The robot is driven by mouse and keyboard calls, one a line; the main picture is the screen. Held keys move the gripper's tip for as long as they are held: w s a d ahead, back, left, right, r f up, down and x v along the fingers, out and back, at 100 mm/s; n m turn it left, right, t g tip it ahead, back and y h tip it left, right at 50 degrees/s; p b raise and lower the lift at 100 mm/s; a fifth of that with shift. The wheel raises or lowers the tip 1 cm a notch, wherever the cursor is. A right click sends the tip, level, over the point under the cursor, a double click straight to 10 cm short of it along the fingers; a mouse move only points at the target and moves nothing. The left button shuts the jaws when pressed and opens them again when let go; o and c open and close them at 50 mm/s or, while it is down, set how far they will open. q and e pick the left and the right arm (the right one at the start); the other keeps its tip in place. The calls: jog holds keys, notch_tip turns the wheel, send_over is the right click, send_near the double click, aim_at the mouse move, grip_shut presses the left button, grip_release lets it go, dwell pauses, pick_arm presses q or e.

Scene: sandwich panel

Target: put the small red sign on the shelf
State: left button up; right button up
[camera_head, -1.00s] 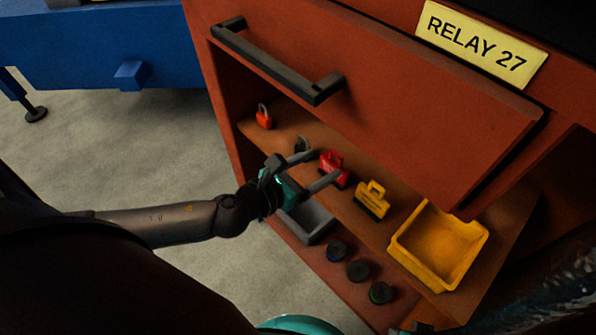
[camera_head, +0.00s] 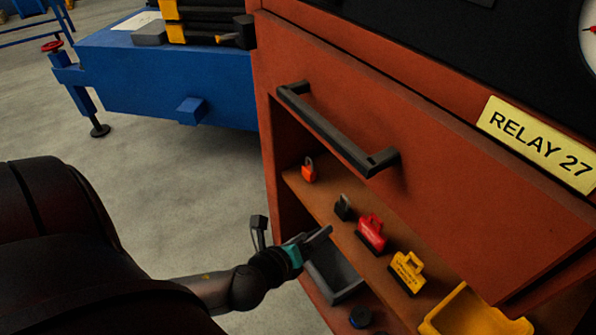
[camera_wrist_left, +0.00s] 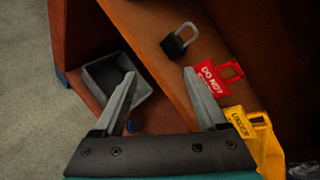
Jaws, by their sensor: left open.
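The small red sign (camera_head: 371,232) stands on the shelf (camera_head: 322,205) of the red cabinet, between a black padlock (camera_head: 343,207) and a yellow sign (camera_head: 407,271). In the left wrist view the red sign (camera_wrist_left: 217,77) shows white lettering that begins "DO NOT". My left gripper (camera_head: 294,231) is open and empty, in front of the shelf and left of the red sign, apart from it. In the left wrist view the right finger of my left gripper (camera_wrist_left: 160,95) overlaps the sign's lower left edge in the picture. My right gripper is not in view.
An orange padlock (camera_head: 308,170) stands at the shelf's left end. A yellow bin (camera_head: 468,314) is at the right. A grey tray (camera_head: 335,272) sits on the lower level. The drawer with a black handle (camera_head: 335,130) overhangs the shelf. A blue bench (camera_head: 170,75) stands behind left.

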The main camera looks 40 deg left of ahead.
pick_arm(q)
jog(key=s+d+f+n+g, duration=0.3)
jog(key=s+f+n+g, duration=0.2)
jog(key=n, duration=0.7)
jog(key=s+d+f+n+g, duration=0.3)
jog(key=s+f+n, duration=0.6)
jog(key=f+n, duration=0.3)
jog(key=shift+d+f+g+h, duration=0.3)
jog(key=shift+f+g, duration=0.1)
jog(key=shift+g, duration=0.5)
